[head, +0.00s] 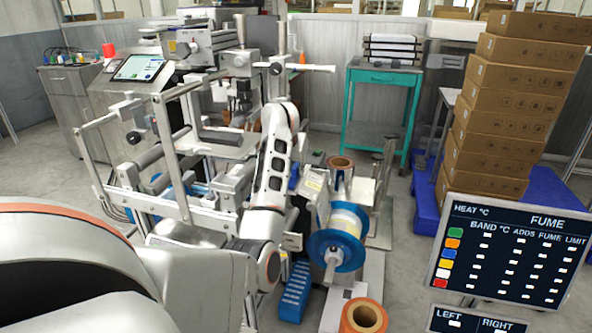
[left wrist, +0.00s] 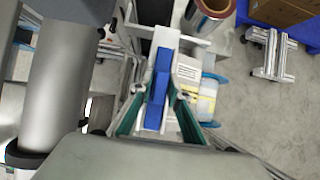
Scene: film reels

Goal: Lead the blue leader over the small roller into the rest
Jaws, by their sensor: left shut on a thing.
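My left gripper (left wrist: 158,98) shows in the left wrist view, its green-lined fingers closed on either side of a narrow blue piece, which I take for the blue leader (left wrist: 158,88). The blue piece runs lengthwise between the fingers, over a pale grey part of the machine. In the head view my left arm reaches in from the left, and its links largely hide the gripper. A bit of blue (head: 293,178) shows just right of the arm. I cannot make out the small roller or the rest clearly. My right gripper is in neither view.
The metal machine frame (head: 175,150) crowds the left. Stacked cartons (head: 510,110) stand at right.

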